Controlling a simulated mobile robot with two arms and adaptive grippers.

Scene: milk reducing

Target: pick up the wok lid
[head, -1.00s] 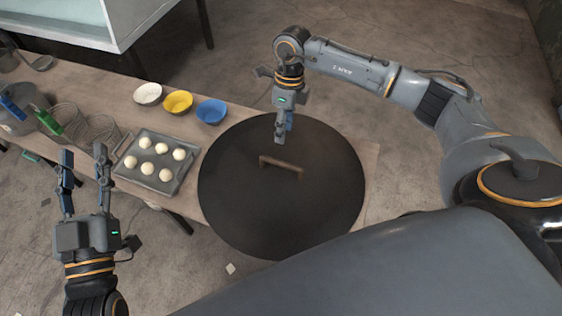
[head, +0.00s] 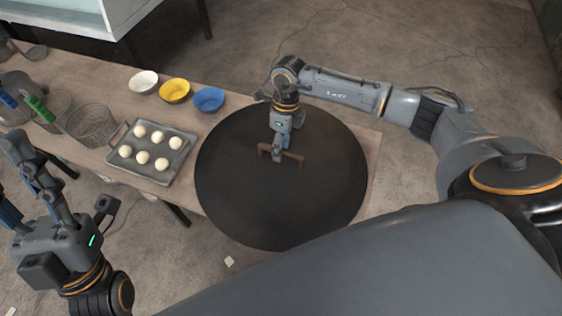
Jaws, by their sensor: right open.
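The wok lid (head: 270,210) is a large round black disc lying at the right end of the wooden table. Its brown bar handle (head: 293,158) stands near the middle of the lid. I cannot tell whether the fingers touch the handle. My left gripper (head: 22,170) is at the lower left, away from the lid, and its fingers look apart. Whatever lies under the lid is hidden.
A tray (head: 183,160) with several white balls sits left of the lid. White (head: 143,82), yellow (head: 174,91) and blue (head: 208,99) bowls stand behind it. Wire baskets (head: 92,126) and green-handled (head: 39,109) and blue-handled tools are at the far left.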

